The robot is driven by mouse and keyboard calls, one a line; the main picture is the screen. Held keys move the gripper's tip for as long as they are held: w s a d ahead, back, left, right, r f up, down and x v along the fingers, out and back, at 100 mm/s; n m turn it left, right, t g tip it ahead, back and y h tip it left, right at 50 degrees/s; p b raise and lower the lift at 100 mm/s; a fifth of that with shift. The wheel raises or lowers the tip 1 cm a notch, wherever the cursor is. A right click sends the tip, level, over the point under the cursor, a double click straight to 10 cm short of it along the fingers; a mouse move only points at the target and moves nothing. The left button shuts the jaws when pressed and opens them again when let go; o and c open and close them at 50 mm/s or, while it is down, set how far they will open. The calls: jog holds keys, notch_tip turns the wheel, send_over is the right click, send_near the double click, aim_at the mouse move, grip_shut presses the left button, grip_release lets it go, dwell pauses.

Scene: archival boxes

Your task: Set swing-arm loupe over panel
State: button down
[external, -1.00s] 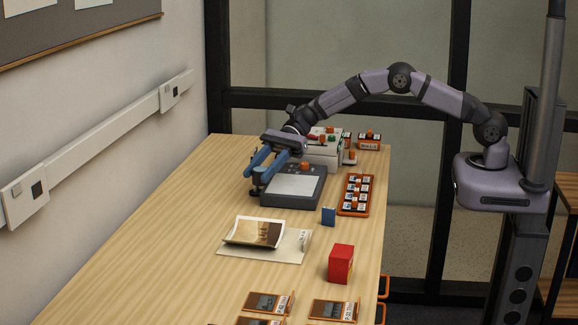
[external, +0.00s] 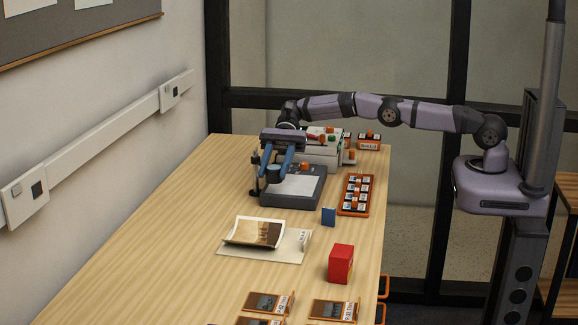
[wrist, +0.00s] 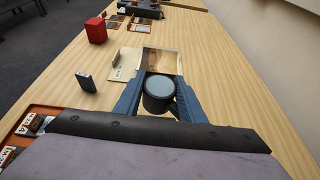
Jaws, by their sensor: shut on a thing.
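My gripper (external: 276,168) has its two blue fingers shut on the swing-arm loupe's dark round head (external: 273,174). In the wrist view the gripper (wrist: 158,92) has the loupe head (wrist: 161,84), with its grey-blue lens, between the fingers. The loupe's dark upright post (external: 255,176) stands at the left edge of the panel. The panel (external: 300,186) is a dark flat box with a pale top, and the head hangs above its left rear part. The loupe's arm is mostly hidden by my fingers. The panel is largely hidden in the wrist view.
A curled photograph (external: 258,231) lies on a cream folder in front of the panel. A blue block (external: 328,216), a red box (external: 341,263) and an orange tray (external: 355,195) stand to the right. A white box (external: 322,153) is behind. The table's left side is clear.

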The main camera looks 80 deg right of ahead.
jog(key=shift+s+d+f, duration=0.15)
jog(key=shift+s+d, duration=0.1)
jog(key=shift+d, duration=0.15)
jog(key=c, duration=1.1)
grip_release()
jog(key=shift+a, duration=0.1)
jog(key=shift+r, duration=0.8)
notch_tip(320, 180, up, 8)
jog(key=p, duration=0.7)
jog(key=shift+r, duration=0.25)
